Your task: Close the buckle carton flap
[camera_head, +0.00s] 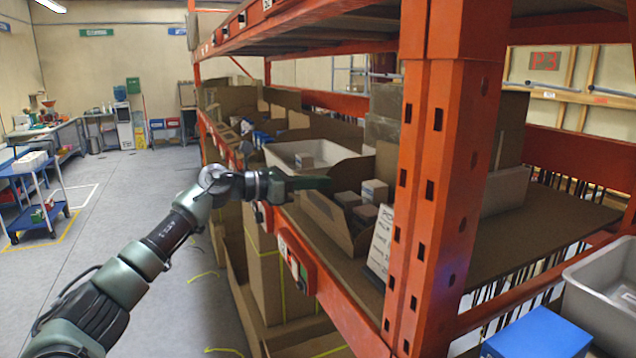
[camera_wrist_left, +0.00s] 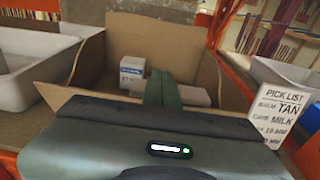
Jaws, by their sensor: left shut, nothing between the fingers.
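An open brown carton (camera_head: 320,220) stands on the rack shelf with its front panel facing the aisle and several small white boxes (camera_head: 375,190) inside. In the left wrist view the same carton (camera_wrist_left: 120,40) is open at the top, and a small white box (camera_wrist_left: 131,80) shows inside. I cannot tell from print which carton is the buckle one. My left gripper (camera_head: 328,184) reaches in from the left over the carton's front edge. Its fingers (camera_wrist_left: 163,90) are shut and empty, pointing into the carton. My right gripper is out of view.
A pick list card (camera_head: 381,240) stands right of the carton, before the orange rack post (camera_head: 440,180). A white bin (camera_head: 290,155) sits beyond the carton. A blue box (camera_head: 537,335) and a grey bin (camera_head: 600,290) are at lower right.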

